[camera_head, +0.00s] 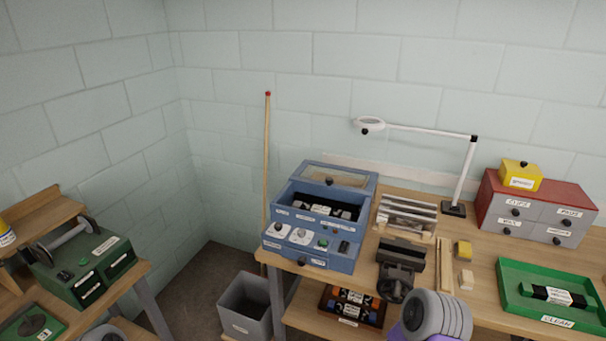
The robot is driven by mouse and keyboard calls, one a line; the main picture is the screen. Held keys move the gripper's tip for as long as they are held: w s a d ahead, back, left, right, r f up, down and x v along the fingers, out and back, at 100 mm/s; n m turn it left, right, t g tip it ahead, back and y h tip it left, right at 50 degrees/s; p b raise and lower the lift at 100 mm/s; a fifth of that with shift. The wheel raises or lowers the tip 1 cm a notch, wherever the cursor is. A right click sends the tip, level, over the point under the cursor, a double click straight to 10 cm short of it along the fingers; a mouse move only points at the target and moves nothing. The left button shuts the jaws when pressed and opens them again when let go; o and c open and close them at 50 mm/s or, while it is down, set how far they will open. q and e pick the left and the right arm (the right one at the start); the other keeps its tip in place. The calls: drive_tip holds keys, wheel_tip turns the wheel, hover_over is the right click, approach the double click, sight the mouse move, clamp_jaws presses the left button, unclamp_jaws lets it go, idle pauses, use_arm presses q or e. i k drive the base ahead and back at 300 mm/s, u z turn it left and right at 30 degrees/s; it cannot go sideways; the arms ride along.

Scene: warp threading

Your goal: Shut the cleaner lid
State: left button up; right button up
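The cleaner (312,245) is a blue machine on the bench, with labelled knobs and a green button on its sloped front. Its lid (338,177), a blue frame with a clear window and a dark knob, stands raised at the back. The opening in front of the lid is uncovered and shows a dark inside with a pale labelled item (322,211) in it. Neither of my grippers shows. A grey and purple part of my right arm comes in at the bottom, in front of the vise and apart from the cleaner.
A dark vise (400,268) and a slotted rack (406,217) stand right of the cleaner. A magnifier lamp (420,131) reaches over behind them. A green tray (515,294) and a drawer cabinet (533,215) are farther right. A wooden pole (267,160) leans left of the cleaner.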

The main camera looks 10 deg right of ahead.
sight(370, 187)
drive_tip(key=u, duration=0.6)
drive_tip(key=i, duration=1.5)
drive_tip(key=z, duration=0.7)
